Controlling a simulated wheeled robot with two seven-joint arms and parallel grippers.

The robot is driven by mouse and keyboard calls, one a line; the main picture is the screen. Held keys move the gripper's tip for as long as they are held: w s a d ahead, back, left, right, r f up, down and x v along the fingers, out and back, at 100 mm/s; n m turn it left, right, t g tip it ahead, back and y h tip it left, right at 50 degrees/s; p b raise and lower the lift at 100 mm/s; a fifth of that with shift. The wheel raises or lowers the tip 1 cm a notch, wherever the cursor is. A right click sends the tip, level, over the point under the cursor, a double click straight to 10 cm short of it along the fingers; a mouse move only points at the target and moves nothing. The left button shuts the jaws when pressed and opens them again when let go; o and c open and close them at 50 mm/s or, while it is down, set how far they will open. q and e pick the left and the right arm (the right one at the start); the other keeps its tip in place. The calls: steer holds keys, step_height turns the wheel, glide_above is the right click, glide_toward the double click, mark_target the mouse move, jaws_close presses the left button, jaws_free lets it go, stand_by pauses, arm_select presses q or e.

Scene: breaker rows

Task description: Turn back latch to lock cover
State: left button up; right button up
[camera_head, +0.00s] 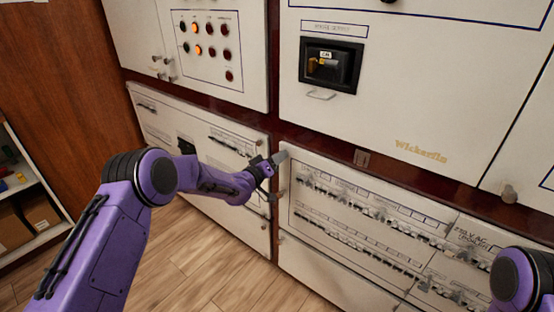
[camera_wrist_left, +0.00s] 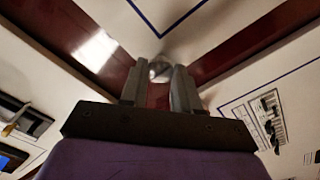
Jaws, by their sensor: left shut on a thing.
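The cover (camera_head: 284,222) is a white lower panel with rows of breakers. My left gripper (camera_head: 279,158) is at its upper left corner, by the dark red frame strip. In the left wrist view a round metal latch knob (camera_wrist_left: 160,68) sits between the fingertips of my left gripper (camera_wrist_left: 160,82), which is shut on it. In the head view the fingers mostly hide this latch, so its turn angle cannot be told. Another latch knob (camera_head: 509,194) is at the upper right of the panel. My right gripper is out of view.
A white upper panel (camera_head: 400,110) with a dark switch box (camera_head: 329,66) is above the cover. A panel with indicator lights (camera_head: 207,50) is at upper left. A shelf with boxes (camera_head: 35,215) stands far left. Wooden floor (camera_head: 210,275) is clear below.

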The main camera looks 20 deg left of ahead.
arm_select(q)
steer(key=o, duration=1.1)
steer(key=shift+c, duration=0.2)
steer(key=v, duration=1)
steer(key=shift+s, duration=0.25)
steer(key=shift+a, duration=0.1)
